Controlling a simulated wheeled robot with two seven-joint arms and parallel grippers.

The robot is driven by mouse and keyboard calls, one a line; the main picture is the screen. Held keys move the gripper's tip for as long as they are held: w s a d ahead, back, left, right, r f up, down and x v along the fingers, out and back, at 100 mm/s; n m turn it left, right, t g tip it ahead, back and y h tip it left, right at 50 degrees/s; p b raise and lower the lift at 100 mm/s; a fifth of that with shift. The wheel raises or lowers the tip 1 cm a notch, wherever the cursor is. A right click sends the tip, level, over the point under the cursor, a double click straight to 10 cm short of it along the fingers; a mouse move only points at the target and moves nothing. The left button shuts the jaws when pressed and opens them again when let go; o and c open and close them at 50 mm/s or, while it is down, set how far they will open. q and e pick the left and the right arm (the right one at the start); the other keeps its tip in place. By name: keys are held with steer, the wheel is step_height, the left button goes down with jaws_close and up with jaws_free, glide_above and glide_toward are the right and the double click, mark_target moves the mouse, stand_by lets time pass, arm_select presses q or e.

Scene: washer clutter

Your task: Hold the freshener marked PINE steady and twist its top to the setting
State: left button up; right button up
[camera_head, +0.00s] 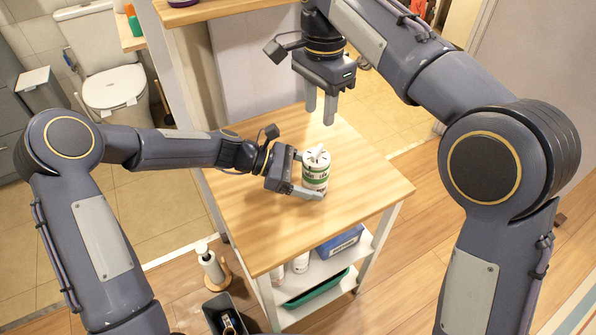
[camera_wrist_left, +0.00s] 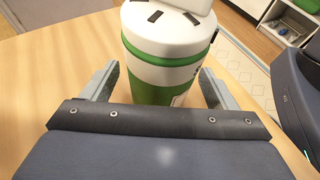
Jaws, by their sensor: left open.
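The freshener (camera_head: 317,174) is a white and green can with a white top that carries dark slots and a raised grip. It stands upright on the wooden table; its label text is too small to read. In the left wrist view the freshener (camera_wrist_left: 165,62) stands between the two fingers. My left gripper (camera_head: 307,176) is open around its body, one finger on each side, with a visible gap at least on the left. My right gripper (camera_head: 320,117) points down, open and empty, above the table behind the freshener.
The wooden tabletop (camera_head: 260,235) is otherwise clear. Shelves below hold a blue box (camera_head: 340,243), a green tray (camera_head: 315,287) and white bottles. A pump bottle (camera_head: 211,266) and dark bin (camera_head: 224,314) stand at the lower left. A toilet (camera_head: 112,88) is behind.

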arm_select(q)
steer(key=shift+d+f, duration=0.1)
steer(key=shift+d, duration=0.1)
steer(key=c, duration=1.1)
steer(key=shift+c, duration=0.2)
